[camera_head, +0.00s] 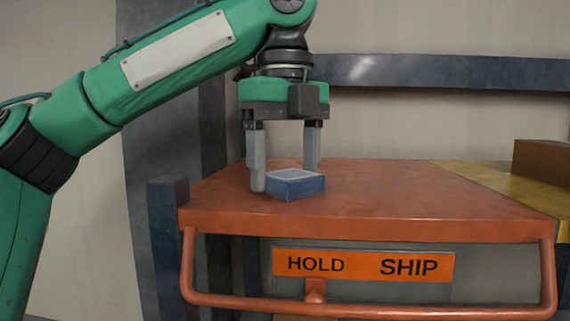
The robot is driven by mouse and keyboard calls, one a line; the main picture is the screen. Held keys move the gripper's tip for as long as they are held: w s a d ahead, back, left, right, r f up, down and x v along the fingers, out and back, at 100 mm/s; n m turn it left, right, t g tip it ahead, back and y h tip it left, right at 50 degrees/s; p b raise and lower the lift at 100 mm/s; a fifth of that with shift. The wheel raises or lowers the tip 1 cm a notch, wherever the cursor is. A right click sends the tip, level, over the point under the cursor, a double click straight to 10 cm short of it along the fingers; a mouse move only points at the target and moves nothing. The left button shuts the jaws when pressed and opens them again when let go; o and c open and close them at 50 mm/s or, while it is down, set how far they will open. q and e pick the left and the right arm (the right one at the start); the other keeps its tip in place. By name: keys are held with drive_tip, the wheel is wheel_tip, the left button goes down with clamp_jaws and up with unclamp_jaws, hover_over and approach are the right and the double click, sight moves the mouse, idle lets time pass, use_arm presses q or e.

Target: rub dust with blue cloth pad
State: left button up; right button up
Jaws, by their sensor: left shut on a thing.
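The blue cloth pad (296,187) is a small block with a paler top, at the left part of the orange tabletop (400,197). My left gripper (285,178) points straight down and is shut on the pad. One finger is at the pad's left side, and the other is partly behind it. The pad sits on the surface or very close to it; I cannot tell whether it touches. I cannot make out any distinct dust on the orange top. My right gripper is not in view.
A yellow surface (515,188) adjoins at the right, with a brown box (541,158) on it. An orange rail (370,311) and a HOLD / SHIP sign (362,266) are at the front. A dark post (168,240) stands at the left. The middle of the tabletop is clear.

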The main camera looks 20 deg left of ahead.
use_arm(q)
drive_tip(key=shift+w+a, duration=0.25)
drive_tip(key=shift+w, duration=0.55)
drive_tip(key=shift+w+a, duration=0.25)
drive_tip(key=shift+w, duration=0.5)
drive_tip(key=shift+w+a, duration=0.25)
drive_tip(key=shift+w, duration=0.55)
drive_tip(key=shift+w+a+f, duration=0.1)
drive_tip(key=shift+w+a, duration=0.2)
drive_tip(key=shift+w, duration=0.7)
drive_tip(key=shift+w+a+f, duration=0.1)
drive_tip(key=shift+w+a, duration=0.15)
drive_tip(key=shift+w, duration=0.75)
drive_tip(key=shift+r, duration=0.1)
drive_tip(key=shift+w+r, duration=0.15)
drive_tip(key=shift+r, duration=0.55)
drive_tip(key=shift+w+r, duration=0.1)
drive_tip(key=shift+r, duration=0.6)
drive_tip(key=shift+s+r, duration=0.15)
drive_tip(key=shift+r, duration=0.6)
drive_tip(key=shift+s+r, duration=0.1)
drive_tip(key=shift+r, duration=0.65)
drive_tip(key=shift+w+r, duration=0.1)
